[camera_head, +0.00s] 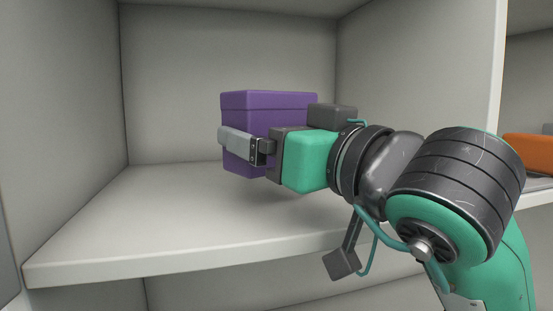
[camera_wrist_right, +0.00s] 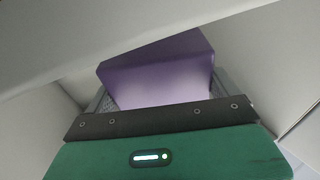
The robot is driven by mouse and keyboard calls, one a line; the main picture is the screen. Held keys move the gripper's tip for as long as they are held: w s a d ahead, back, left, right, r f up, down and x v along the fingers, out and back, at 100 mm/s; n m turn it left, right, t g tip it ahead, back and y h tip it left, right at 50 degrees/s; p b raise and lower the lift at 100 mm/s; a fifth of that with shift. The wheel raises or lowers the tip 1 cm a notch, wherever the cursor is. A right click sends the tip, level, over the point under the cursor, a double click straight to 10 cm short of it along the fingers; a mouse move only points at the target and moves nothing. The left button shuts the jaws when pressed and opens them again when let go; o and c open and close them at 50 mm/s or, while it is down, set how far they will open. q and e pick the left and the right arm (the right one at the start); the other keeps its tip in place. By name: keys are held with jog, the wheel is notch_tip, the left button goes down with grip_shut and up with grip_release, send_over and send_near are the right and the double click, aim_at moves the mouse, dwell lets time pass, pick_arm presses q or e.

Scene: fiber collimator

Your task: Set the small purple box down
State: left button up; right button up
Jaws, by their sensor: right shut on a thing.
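The small purple box (camera_head: 268,103) is upright inside a white shelf compartment in the head view. My right gripper (camera_head: 240,145) is shut on the purple box, with one grey finger across its near face. The box also shows in the right wrist view (camera_wrist_right: 158,75), between the two fingers. In the head view the box seems to be a little above the shelf board (camera_head: 130,220); its lower right part is hidden behind the gripper, so I cannot tell for sure whether it touches. My left gripper is not in view.
The compartment has a left wall (camera_head: 60,120), a back wall (camera_head: 200,50) and a right wall (camera_head: 430,60) close to my arm. The board is clear left of the box and in front of it. An orange object (camera_head: 527,150) lies in the neighbouring compartment at right.

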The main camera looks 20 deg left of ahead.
jog(key=shift+f+p, duration=0.35)
jog(key=shift+f, duration=1.45)
jog(key=shift+f, duration=0.1)
jog(key=shift+f+b, duration=0.35)
jog(key=shift+b, duration=0.1)
jog(key=o, duration=0.9)
jog(key=shift+r, duration=0.1)
